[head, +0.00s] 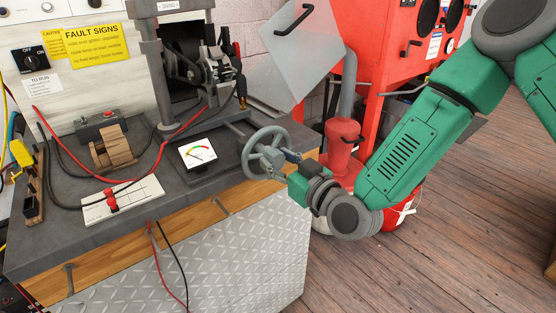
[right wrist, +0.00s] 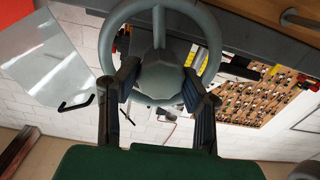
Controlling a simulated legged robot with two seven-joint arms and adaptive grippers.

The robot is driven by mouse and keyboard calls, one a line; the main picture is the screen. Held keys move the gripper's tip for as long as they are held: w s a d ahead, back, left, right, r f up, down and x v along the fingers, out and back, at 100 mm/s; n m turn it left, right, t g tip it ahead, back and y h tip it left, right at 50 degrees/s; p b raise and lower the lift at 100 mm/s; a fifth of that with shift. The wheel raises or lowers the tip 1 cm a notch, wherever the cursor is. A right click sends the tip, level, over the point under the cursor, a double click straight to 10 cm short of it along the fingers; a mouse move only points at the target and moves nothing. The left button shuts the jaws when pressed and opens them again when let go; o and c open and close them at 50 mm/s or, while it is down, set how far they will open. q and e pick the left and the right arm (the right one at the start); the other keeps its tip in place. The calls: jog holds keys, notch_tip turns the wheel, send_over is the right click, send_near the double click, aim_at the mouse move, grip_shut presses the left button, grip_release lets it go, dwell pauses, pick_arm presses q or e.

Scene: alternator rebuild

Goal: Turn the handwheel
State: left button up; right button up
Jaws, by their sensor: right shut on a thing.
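The grey handwheel (head: 266,153) is mounted at the right front of the bench, and its round rim, spokes and hub show. My right gripper (head: 286,158) reaches it from the right, its dark fingers at the wheel. In the right wrist view the handwheel (right wrist: 155,72) fills the upper middle, and the two fingers of my right gripper (right wrist: 161,78) stand on either side of its hub and lower rim. The gripper is shut on the handwheel. The exact contact is partly hidden. My left gripper does not show.
A dial meter (head: 198,152) lies on the grey bench (head: 150,215), left of the wheel. Red and black leads cross the bench top. The alternator (head: 205,65) sits in a stand at the back.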

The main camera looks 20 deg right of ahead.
jog(key=shift+r, duration=0.2)
jog(key=m, duration=0.5)
jog(key=shift+w+d, duration=0.1)
jog(key=shift+d, duration=0.05)
jog(key=shift+w+d+m, duration=0.1)
jog(key=shift+m, duration=2.2)
jog(key=o, duration=1.1)
jog(key=shift+o, duration=0.2)
jog(key=shift+d+f, duration=0.1)
jog(key=shift+f, duration=0.05)
